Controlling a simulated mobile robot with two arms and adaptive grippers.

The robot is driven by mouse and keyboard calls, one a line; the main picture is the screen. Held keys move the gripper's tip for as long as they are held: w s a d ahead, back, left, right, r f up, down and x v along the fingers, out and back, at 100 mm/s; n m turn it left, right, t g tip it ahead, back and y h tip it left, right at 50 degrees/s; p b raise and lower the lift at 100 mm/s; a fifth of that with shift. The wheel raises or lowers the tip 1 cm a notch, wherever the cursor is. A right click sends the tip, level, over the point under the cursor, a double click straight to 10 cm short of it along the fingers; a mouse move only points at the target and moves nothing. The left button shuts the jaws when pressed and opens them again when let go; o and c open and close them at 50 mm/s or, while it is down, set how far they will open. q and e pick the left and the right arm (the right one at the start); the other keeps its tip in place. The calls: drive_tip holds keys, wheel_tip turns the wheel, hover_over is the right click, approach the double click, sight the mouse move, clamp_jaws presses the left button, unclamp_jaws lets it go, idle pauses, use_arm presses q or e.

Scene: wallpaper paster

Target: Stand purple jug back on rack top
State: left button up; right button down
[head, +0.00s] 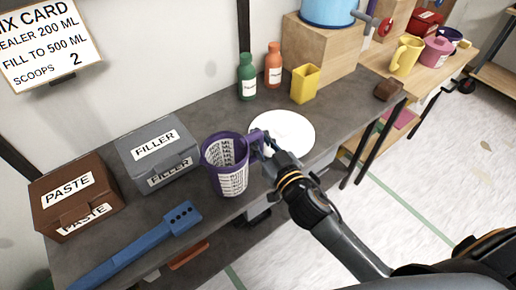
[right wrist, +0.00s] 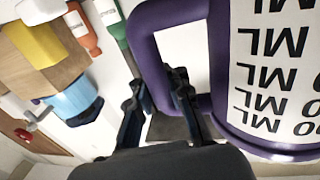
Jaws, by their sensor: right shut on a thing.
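The purple jug (head: 228,178) has a printed white label and stands upright over the front part of the grey counter, left of the white disc. I cannot tell whether its base touches the counter. My right gripper (head: 262,146) is shut on its handle, which faces right. In the right wrist view the purple jug (right wrist: 218,70) fills the right side, with its handle between the fingers (right wrist: 160,98). A wooden rack (head: 425,82) at the far right holds a yellow jug (head: 406,55) and a pink pot (head: 436,52) on its top. My left gripper is not in view.
The grey counter (head: 215,115) also bears a brown paste box (head: 75,200), a grey filler box (head: 155,150), a blue tool (head: 140,243), a white disc (head: 284,128), green and orange bottles, and a yellow cup (head: 305,84). A blue bucket (head: 328,12) stands on a wooden block.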

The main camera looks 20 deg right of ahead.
sight(262, 151)
drive_tip(key=f+b, duration=0.3)
drive_tip(key=shift+w+d+f, duration=0.1)
drive_tip(key=shift+w+f, duration=0.2)
drive_tip(key=shift+r, duration=0.15)
drive_tip(key=c, duration=1.3)
unclamp_jaws()
drive_tip(key=shift+o, duration=0.2)
drive_tip(key=shift+s+f+b, duration=0.3)
drive_tip(key=shift+f, duration=0.05)
drive_tip(key=s+d+r+b, duration=0.1)
drive_tip(key=s+d+b, duration=0.2)
drive_tip(key=s, duration=1)
